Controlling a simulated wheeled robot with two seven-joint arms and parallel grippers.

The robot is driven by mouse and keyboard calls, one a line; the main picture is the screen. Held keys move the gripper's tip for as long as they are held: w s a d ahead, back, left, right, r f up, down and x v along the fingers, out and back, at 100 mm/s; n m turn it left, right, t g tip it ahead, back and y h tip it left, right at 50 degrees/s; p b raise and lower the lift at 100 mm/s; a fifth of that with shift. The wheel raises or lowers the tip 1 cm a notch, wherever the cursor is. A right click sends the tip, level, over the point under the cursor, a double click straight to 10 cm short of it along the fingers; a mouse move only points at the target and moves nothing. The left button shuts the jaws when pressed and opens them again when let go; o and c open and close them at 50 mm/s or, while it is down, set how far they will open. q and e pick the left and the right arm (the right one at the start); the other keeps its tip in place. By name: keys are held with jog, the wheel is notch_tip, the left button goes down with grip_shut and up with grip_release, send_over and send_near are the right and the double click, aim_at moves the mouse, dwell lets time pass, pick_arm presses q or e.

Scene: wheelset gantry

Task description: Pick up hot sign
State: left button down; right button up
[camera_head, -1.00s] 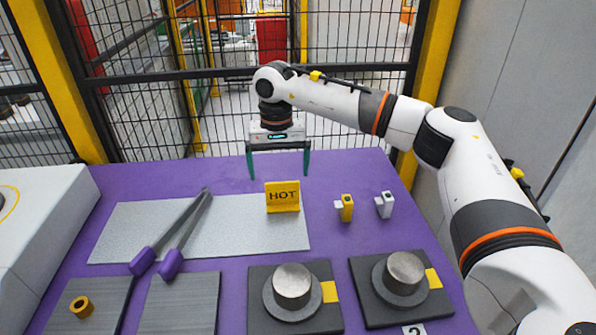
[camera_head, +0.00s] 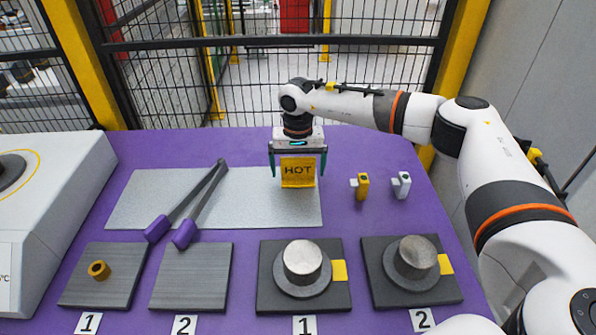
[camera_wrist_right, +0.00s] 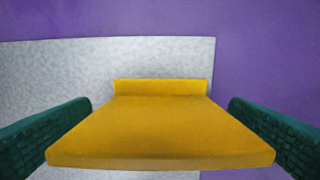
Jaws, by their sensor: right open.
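The yellow HOT sign (camera_head: 298,172) stands upright at the right end of the grey speckled mat (camera_head: 140,205). In the right wrist view the sign (camera_wrist_right: 160,130) fills the lower middle, seen from above. My right gripper (camera_head: 298,168) is open, pointing down, with one green finger on each side of the sign. In the right wrist view a gap shows between the sign and each finger of the gripper (camera_wrist_right: 160,128). My left gripper is not in view.
Purple-handled tongs (camera_head: 190,205) lie across the mat left of the sign. A yellow clip-like piece (camera_head: 361,186) and a white one (camera_head: 402,184) stand to the right. Metal cylinders (camera_head: 302,257) on dark plates and a brass ring (camera_head: 99,269) are nearer. A fence stands behind the table.

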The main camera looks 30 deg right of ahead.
jog(key=shift+f, duration=0.9)
jog(key=shift+c, duration=0.3)
jog(key=c, duration=1)
jog(key=shift+o, duration=0.2)
jog(key=shift+r, duration=0.1)
